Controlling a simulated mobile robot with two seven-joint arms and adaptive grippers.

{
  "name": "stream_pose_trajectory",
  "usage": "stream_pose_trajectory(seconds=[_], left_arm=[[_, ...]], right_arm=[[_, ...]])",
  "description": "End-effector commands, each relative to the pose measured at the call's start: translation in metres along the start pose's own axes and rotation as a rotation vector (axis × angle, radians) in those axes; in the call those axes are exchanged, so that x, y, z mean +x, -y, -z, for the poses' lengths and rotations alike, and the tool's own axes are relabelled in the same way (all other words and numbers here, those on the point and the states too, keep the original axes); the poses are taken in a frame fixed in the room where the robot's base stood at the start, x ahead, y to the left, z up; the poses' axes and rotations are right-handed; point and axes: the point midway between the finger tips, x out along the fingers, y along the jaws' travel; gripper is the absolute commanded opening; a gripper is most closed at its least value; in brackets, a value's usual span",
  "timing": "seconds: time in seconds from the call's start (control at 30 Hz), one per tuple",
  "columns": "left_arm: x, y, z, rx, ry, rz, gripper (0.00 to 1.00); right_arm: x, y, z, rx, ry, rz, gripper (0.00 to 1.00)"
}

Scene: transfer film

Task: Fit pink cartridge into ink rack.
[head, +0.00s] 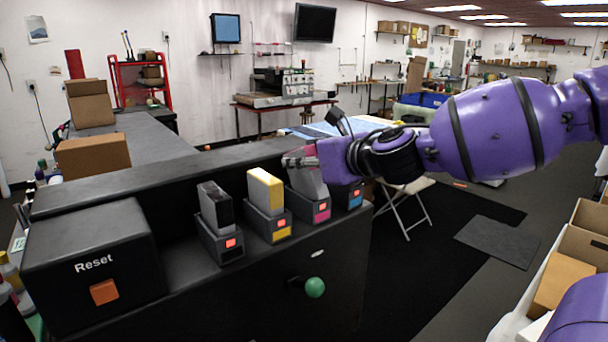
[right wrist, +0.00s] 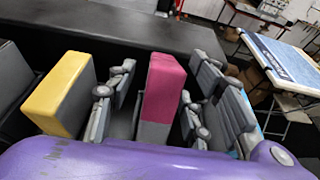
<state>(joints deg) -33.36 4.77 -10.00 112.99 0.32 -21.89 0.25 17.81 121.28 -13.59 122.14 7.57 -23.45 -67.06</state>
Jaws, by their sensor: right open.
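The pink cartridge (right wrist: 166,85) has a pink top and a grey lower body. In the head view its grey body (head: 309,182) stands roughly upright in the holder with the pink label (head: 320,212), in the row on the black ink rack (head: 190,285). My right gripper (head: 302,162) is at the cartridge's top. In the right wrist view its fingers (right wrist: 150,108) are open, one on either side of the cartridge. The gripper partly hides the top in the head view. I cannot tell how deep the cartridge sits. My left gripper is not in view.
A black-topped cartridge (head: 215,205) and a yellow-topped cartridge (head: 265,188) stand in holders to the left. A blue-labelled holder (head: 353,200) is close on the right, partly hidden. A Reset box (head: 95,250) and a green knob (head: 315,287) are on the rack.

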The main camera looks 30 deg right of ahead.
Motion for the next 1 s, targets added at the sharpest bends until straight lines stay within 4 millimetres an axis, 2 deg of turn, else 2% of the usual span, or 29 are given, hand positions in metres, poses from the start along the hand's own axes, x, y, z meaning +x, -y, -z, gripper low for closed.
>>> stream_pose_trajectory(seconds=[0.03, 0.23, 0.37, 0.77, 1.0], left_arm=[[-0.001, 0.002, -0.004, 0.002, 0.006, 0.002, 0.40], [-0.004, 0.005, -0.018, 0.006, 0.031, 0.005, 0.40], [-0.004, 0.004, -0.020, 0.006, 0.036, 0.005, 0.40], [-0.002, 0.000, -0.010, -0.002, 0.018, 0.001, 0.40], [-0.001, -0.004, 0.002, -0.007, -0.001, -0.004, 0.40]], right_arm=[[0.000, 0.000, 0.000, 0.000, 0.000, 0.000, 0.43], [0.000, 0.000, 0.000, 0.000, -0.001, 0.000, 0.17], [0.000, 0.000, 0.000, 0.000, -0.001, 0.000, 0.00], [-0.001, 0.000, -0.005, -0.001, 0.002, 0.000, 0.00], [-0.011, 0.001, -0.035, -0.005, 0.005, 0.003, 0.00]])
